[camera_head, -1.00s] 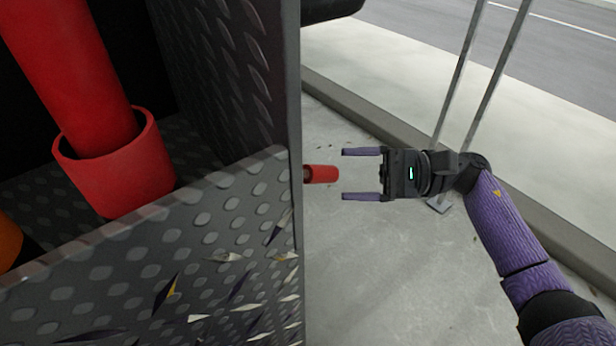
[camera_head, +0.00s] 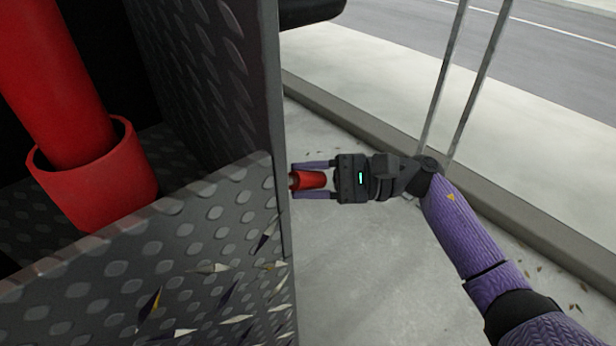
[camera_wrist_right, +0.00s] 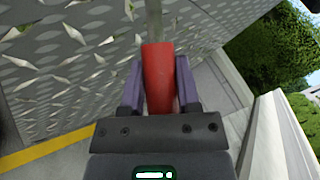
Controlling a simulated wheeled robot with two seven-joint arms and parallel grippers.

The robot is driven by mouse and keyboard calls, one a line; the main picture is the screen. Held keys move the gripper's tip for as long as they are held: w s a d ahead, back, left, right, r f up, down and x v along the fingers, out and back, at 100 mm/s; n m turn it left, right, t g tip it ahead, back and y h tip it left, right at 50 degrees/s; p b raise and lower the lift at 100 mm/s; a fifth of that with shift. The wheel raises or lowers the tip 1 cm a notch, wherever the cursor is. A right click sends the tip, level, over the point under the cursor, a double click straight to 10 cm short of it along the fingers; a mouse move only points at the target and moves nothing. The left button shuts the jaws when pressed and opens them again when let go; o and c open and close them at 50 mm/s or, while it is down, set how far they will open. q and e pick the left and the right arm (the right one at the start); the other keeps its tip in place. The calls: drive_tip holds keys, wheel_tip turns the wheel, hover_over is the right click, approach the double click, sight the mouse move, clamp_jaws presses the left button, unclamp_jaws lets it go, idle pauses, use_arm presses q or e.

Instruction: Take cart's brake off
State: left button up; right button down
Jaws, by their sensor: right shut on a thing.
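A short red brake handle (camera_head: 309,180) sticks out from the side of the grey metal cart (camera_head: 215,235). My right gripper (camera_head: 312,180) has its two purple fingers on either side of the handle and is shut on it. In the right wrist view the red handle (camera_wrist_right: 159,78) lies between the fingers of the right gripper (camera_wrist_right: 159,85), with a thin grey rod running from its far end toward the cart's diamond-plate wall (camera_wrist_right: 70,60). My left gripper is not in view.
A large red cylinder stands in a red cup (camera_head: 95,180) inside the cart. Two thin metal poles (camera_head: 462,85) rise behind my right arm. A kerb (camera_head: 360,130) and road lie beyond; the concrete floor (camera_head: 370,270) right of the cart is clear.

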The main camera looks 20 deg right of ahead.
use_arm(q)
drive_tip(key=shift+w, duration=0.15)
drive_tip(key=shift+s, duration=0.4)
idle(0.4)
